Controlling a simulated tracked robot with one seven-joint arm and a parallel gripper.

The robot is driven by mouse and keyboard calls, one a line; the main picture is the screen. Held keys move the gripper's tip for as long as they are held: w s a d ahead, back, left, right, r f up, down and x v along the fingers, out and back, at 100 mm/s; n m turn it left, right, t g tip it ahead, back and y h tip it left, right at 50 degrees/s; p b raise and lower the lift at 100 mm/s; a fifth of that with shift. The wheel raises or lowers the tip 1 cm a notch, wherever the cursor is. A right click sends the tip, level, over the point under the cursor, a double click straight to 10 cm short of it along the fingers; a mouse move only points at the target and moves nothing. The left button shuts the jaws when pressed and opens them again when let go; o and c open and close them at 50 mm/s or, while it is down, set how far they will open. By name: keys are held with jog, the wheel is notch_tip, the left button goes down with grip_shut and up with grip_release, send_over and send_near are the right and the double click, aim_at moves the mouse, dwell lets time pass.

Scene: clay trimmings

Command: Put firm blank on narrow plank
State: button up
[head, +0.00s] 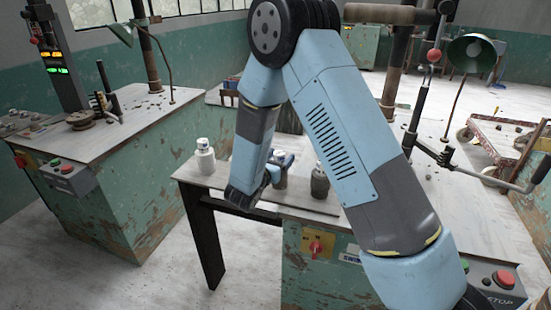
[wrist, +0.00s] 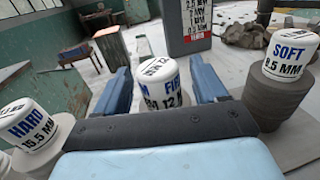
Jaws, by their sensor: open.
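The firm blank, with a white cap marked FIRM 12 MM (wrist: 162,85), is between the two blue fingers of my open gripper (wrist: 163,92) in the wrist view. I cannot tell whether the fingers touch it. In the head view my gripper (head: 276,168) is low over the bench, around the middle blank (head: 281,181), partly hiding it. A blank marked HARD 15.5 MM (wrist: 33,127) is at the left in the wrist view. I cannot make out the narrow plank clearly.
In the head view a white bottle-shaped thing (head: 204,157) stands left of my gripper and a dark one (head: 320,182) right of it. A grey box with a red label (wrist: 187,25) and grey lumps (wrist: 243,35) lie beyond in the wrist view. A green cabinet (head: 120,180) stands left.

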jog(key=v, duration=1.2)
jog(key=s+d+r+m+g+h, duration=0.1)
jog(key=s+d+r+m+g, duration=0.3)
jog(key=d, duration=0.4)
jog(key=s+d+r+m+g, duration=0.2)
jog(key=d+r+m+g, duration=0.35)
jog(key=d+m, duration=0.2)
jog(key=s+d+r+m+g+h, duration=0.1)
jog(key=s+d+r+m+g, duration=0.3)
jog(key=d, duration=0.5)
jog(key=s+d+r+m+t+y, duration=0.1)
jog(key=s+r+m+t+y, duration=0.2)
jog(key=s+r+m+y, duration=0.8)
jog(key=shift+s+d+m+t, duration=0.2)
jog(key=shift+s+m+t, duration=0.15)
jog(key=shift+s+m, duration=1.2)
jog(key=shift+w+f, duration=0.1)
